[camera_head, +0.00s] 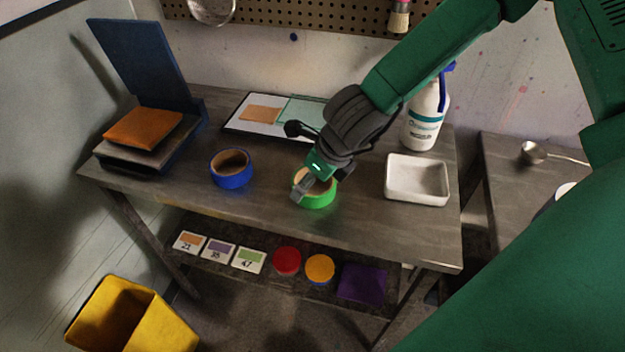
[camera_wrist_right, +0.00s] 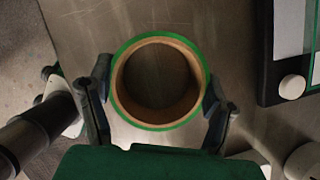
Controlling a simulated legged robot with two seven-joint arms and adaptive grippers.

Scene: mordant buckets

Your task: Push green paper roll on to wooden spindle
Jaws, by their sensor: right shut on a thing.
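The green paper roll (camera_head: 320,202) is a short ring with a tan cardboard core, at the front middle of the grey bench. My right gripper (camera_head: 314,184) comes down on it from above. In the right wrist view the roll (camera_wrist_right: 197,58) faces the camera, its core open and empty. The fingers of my right gripper (camera_wrist_right: 157,100) close on its two opposite sides. The roll appears at bench level; I cannot tell whether it touches the top. I cannot make out a wooden spindle in either view. My left gripper is not in view.
A blue roll (camera_head: 231,172) stands left of the green one. A white tray (camera_head: 417,180) and a spray bottle (camera_head: 427,118) are to the right. A flat board (camera_head: 272,117) lies behind. A blue stand with an orange block (camera_head: 145,128) fills the left end.

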